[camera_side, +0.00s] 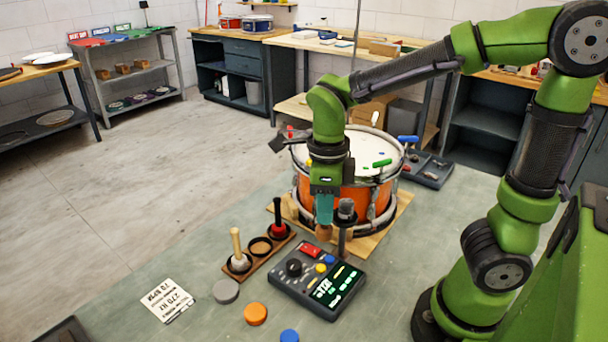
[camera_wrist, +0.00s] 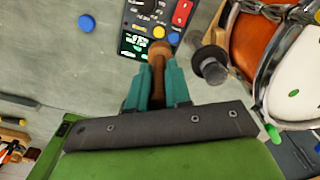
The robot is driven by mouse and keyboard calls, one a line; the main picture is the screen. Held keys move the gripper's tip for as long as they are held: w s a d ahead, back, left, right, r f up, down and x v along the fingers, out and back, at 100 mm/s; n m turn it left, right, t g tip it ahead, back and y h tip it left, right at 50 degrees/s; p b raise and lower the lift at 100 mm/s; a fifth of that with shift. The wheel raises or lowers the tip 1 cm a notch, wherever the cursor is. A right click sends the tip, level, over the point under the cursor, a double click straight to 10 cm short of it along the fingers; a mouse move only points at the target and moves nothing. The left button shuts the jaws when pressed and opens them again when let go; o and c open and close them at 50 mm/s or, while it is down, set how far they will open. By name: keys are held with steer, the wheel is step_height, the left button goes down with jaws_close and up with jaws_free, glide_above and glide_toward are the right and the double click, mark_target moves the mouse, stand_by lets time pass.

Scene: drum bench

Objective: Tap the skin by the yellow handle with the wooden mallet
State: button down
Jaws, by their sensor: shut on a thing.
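My gripper (camera_side: 324,207) is shut on the wooden mallet (camera_side: 323,232), in front of the drum and below the level of its skin. In the wrist view the mallet's brown head (camera_wrist: 159,49) sticks out past the teal fingers (camera_wrist: 158,85). The orange drum (camera_side: 360,198) has a white skin (camera_side: 362,148), apart from the mallet. A green handle (camera_side: 382,163) and a blue handle (camera_side: 408,139) show at the drum's rim.
A dark knobbed post (camera_side: 346,210) stands close beside the mallet. A control box (camera_side: 318,285) lies in front. Grey (camera_side: 226,291) and orange (camera_side: 255,314) discs lie nearby.

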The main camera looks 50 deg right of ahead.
step_height(320, 180, up, 15)
steer(key=w+d+m, duration=0.3)
steer(key=w+d, duration=0.2)
steer(key=d, duration=0.3)
steer(key=w+d+m, duration=0.3)
steer(key=w+d, duration=0.2)
steer(key=d, duration=0.3)
steer(key=shift+w+d+f, duration=0.1)
steer(key=shift+d+f, duration=0.1)
steer(key=shift+f, duration=2.55)
steer(key=shift+w+d+f, duration=0.1)
steer(key=shift+d+f, duration=0.05)
steer(key=shift+f, duration=2.6)
step_height(320, 180, up, 5)
steer(key=shift+r, duration=0.2)
